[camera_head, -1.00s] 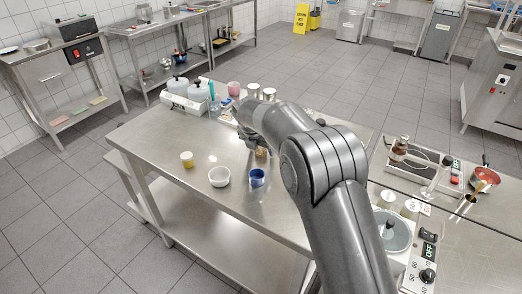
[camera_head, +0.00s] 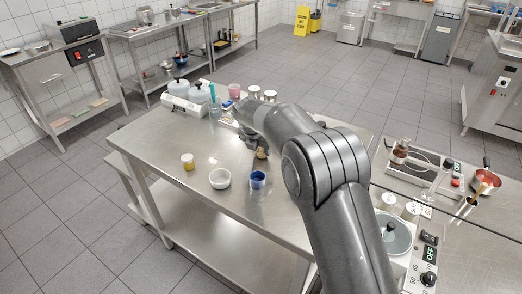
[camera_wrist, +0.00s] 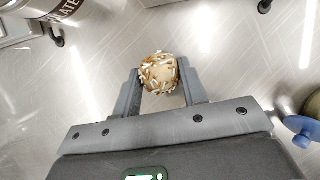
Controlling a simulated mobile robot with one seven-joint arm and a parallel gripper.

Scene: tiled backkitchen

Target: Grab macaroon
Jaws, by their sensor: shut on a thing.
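The macaroon (camera_wrist: 159,73) is round and tan with pale flakes on top. In the wrist view it sits between the two fingertips of my gripper (camera_wrist: 158,84), which touch it on both sides. My gripper is shut on it. In the head view the macaroon (camera_head: 262,153) shows as a small tan spot just below my gripper (camera_head: 258,146), over the steel table (camera_head: 150,140). I cannot tell whether it still touches the tabletop.
The left front of the table is clear.

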